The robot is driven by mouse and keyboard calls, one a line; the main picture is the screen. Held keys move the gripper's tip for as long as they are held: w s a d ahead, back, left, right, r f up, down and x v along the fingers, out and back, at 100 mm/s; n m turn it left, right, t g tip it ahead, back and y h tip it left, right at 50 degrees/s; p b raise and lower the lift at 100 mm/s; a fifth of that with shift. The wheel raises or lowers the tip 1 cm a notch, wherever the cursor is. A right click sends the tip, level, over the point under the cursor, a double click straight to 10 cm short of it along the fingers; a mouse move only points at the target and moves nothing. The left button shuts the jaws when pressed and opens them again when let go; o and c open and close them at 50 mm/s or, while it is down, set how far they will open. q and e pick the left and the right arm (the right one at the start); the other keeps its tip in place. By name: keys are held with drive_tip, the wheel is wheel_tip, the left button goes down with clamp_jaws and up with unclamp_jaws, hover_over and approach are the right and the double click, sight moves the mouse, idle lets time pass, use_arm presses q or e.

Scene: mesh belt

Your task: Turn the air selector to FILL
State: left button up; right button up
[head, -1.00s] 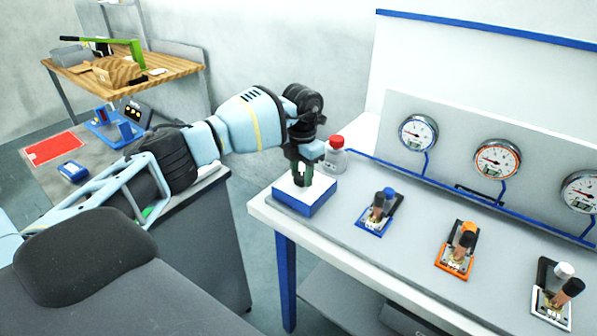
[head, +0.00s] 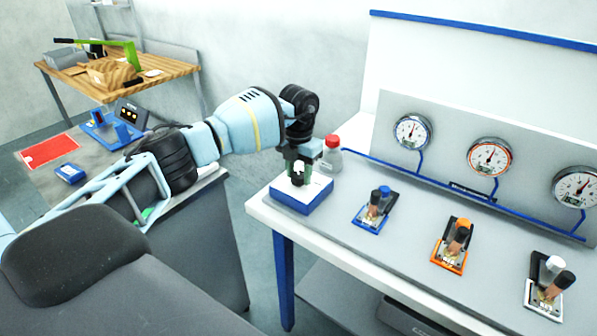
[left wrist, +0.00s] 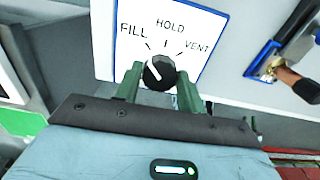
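The air selector is a black round knob (left wrist: 160,73) on a white plate with a blue border, marked FILL, HOLD and VENT. In the head view the selector's white-topped blue box (head: 302,197) sits at the table's left end. My left gripper (head: 299,172) is just above the knob, pointing down. In the left wrist view its green fingers (left wrist: 160,85) are open, one on each side of the knob, with gaps showing. My right gripper is not in view.
A red-capped bottle (head: 332,155) stands close behind the selector box. Blue (head: 375,208), orange (head: 453,246) and white-edged (head: 545,288) valve units sit to the right on the table (head: 405,235). Gauges (head: 490,157) line the panel behind.

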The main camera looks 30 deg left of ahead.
sight(299, 175)
use_arm(q)
drive_tip(key=o, duration=0.4)
drive_tip(key=shift+c, duration=0.2)
drive_tip(key=shift+r, duration=3.9)
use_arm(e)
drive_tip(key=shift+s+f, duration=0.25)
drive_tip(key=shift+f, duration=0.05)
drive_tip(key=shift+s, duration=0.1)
